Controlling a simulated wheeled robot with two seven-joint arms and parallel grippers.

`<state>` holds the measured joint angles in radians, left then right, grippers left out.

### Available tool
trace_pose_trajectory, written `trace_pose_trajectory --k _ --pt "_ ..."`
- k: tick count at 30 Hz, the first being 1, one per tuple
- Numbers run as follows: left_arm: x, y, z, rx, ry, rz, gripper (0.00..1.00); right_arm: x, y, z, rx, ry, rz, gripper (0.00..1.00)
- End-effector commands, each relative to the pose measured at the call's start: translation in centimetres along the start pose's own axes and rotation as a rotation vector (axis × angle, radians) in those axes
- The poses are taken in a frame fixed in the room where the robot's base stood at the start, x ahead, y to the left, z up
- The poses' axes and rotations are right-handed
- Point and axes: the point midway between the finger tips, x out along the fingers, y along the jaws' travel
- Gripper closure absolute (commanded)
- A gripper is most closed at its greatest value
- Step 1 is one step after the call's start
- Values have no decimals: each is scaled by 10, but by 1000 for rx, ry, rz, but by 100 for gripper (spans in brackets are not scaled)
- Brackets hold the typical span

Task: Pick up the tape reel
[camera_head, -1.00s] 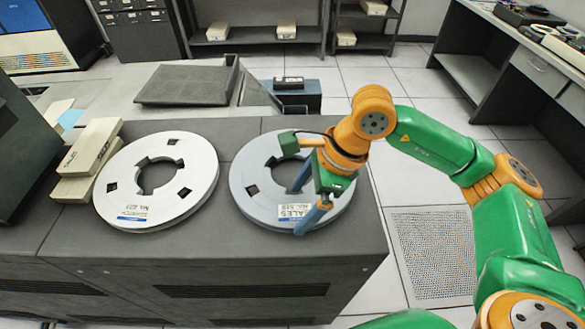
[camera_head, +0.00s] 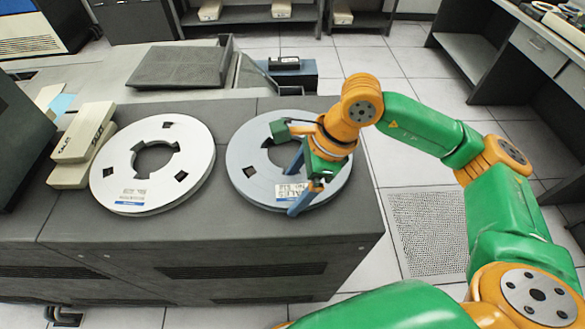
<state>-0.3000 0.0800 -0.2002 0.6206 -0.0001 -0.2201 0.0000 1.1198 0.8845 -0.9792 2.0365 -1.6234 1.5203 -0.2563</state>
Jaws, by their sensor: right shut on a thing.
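Two tape reels lie flat on a dark grey cabinet top. The left reel (camera_head: 115,160) is white with a blue-edged label at its front. The right reel (camera_head: 245,160) is grey-blue with a white label (camera_head: 291,191) at its front right. My right gripper (camera_head: 294,188) reaches down over the right reel's front right part. Its blue fingers are shut on that reel's ring, one finger at the centre hole side and one at the outer edge. The arm hides the reel's right part. I cannot tell whether the reel is clear of the top. My left gripper is not in view.
Cream boxes (camera_head: 70,174) are stacked left of the white reel. A dark sloped panel (camera_head: 178,67) and a small black device (camera_head: 285,63) stand behind. The cabinet's front edge is bare. A desk (camera_head: 530,45) stands at the right, with open floor before it.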

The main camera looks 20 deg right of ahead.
Motion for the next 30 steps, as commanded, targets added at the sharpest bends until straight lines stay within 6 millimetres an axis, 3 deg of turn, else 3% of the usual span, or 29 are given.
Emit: trace_pose_trajectory --k 5,8,15,22,30 --pt "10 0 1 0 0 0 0 -13 -1 6 -5 -5 -8 100" --pt "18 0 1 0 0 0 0 -31 2 13 -6 -6 -9 100" --pt "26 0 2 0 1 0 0 -90 49 20 -10 -4 -12 100" --pt "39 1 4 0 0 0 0 -121 108 13 -8 -4 -11 100" --pt "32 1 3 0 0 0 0 -143 133 13 -3 -1 -3 100"
